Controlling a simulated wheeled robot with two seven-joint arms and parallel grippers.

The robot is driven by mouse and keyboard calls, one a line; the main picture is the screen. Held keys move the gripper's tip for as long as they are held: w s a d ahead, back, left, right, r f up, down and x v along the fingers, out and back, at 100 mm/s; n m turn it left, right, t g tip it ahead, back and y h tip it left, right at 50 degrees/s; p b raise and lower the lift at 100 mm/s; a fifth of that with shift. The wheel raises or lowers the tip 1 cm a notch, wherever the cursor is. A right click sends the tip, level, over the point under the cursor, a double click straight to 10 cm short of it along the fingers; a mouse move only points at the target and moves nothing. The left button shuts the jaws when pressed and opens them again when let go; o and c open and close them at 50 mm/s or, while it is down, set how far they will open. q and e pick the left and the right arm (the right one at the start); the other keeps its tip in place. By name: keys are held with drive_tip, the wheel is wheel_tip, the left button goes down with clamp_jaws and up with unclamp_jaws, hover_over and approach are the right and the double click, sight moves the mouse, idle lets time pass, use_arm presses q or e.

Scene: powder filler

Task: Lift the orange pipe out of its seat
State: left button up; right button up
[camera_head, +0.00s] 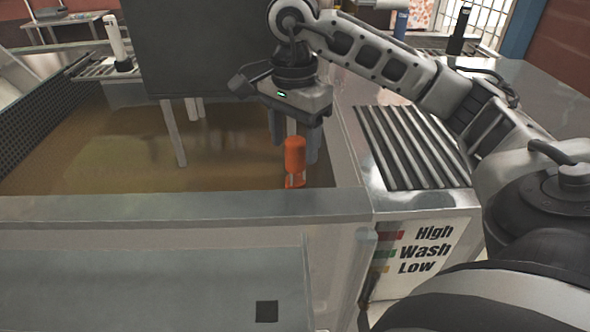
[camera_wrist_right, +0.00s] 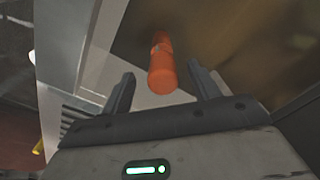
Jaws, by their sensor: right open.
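The orange pipe (camera_head: 295,157) stands upright near the right wall of the open machine basin in the head view. Its lower end and seat are not clearly visible. My right gripper (camera_head: 293,140) points down over the pipe, with a finger on each side of its upper part. In the right wrist view the pipe (camera_wrist_right: 162,72) lies between the two open fingers (camera_wrist_right: 160,88), with a visible gap on both sides. The gripper is not closed on it. My left gripper is not in view.
The basin's front rim (camera_head: 180,204) runs in front of the pipe. A slatted roller panel (camera_head: 410,147) lies to the right, above a "High Wash Low" label (camera_head: 425,250). A dark box-shaped panel (camera_head: 205,50) stands behind left. A white bottle-like object (camera_head: 117,42) stands farther left.

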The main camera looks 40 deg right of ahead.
sight(295, 163)
drive_tip(key=shift+w+d+f, duration=0.1)
drive_tip(key=shift+d+f, duration=0.05)
drive_tip(key=shift+f, duration=1.3)
drive_tip(key=shift+w+d+f, duration=0.1)
drive_tip(key=shift+d+f, duration=0.05)
drive_tip(key=shift+f, duration=1.3)
drive_tip(key=c, duration=1.1)
